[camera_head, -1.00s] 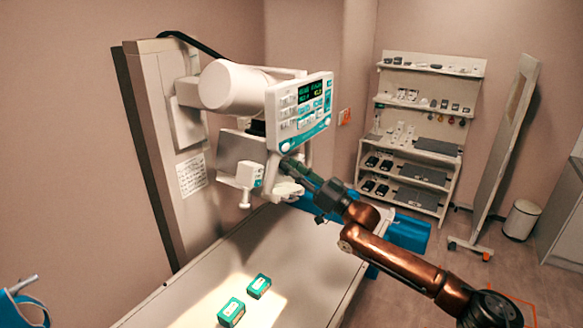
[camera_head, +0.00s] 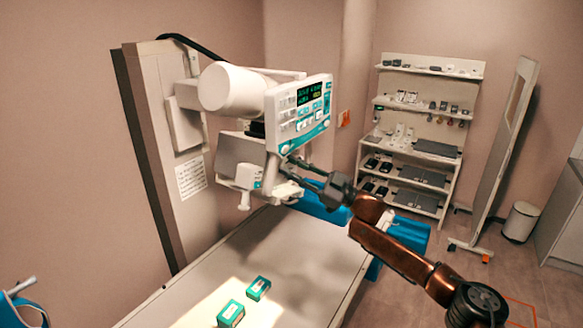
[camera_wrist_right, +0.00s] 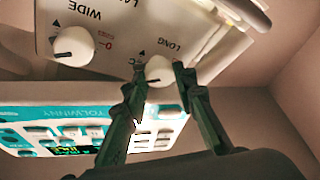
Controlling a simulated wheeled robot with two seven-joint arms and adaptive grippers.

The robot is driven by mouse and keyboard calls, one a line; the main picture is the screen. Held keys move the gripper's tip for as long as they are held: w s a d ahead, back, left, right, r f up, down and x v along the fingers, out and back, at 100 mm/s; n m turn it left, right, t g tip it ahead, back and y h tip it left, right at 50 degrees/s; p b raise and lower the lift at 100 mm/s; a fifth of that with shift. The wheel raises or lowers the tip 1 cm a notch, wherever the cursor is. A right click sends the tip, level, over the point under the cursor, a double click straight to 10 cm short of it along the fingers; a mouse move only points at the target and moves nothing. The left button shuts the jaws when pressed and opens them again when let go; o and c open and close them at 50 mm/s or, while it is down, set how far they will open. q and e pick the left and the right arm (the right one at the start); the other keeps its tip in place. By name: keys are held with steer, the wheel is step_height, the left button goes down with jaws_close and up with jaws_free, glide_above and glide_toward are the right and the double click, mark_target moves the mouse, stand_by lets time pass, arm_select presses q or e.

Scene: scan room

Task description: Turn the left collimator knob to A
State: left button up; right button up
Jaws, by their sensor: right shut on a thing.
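The control unit's front panel (camera_head: 305,112) hangs from the white tube head in the head view. My right gripper (camera_head: 292,160) reaches in just beneath it, from the right. In the upside-down right wrist view, my right gripper (camera_wrist_right: 160,80) has its fingertips on both sides of a round white knob (camera_wrist_right: 158,68), beside the LONG label. With that view turned upright, this is the left knob. The other white knob (camera_wrist_right: 73,46), by the WIDE label, stands apart and shows a dark pointer mark. The held knob's pointer and letter A are not readable. My left gripper is not in view.
The white table (camera_head: 210,275) below carries two green boxes (camera_head: 231,313) (camera_head: 258,289). A shelf rack (camera_head: 425,147), a leaning panel (camera_head: 505,150) and a bin (camera_head: 521,220) stand at the right. The panel with screen and keys (camera_wrist_right: 65,125) lies close to my fingers.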

steer(key=shift+n+g, duration=0.4)
steer(key=shift+n, duration=0.2)
steer(key=o, duration=0.9)
steer(key=shift+d, duration=0.1)
steer(key=v, duration=1.2)
steer(key=shift+f, duration=0.1)
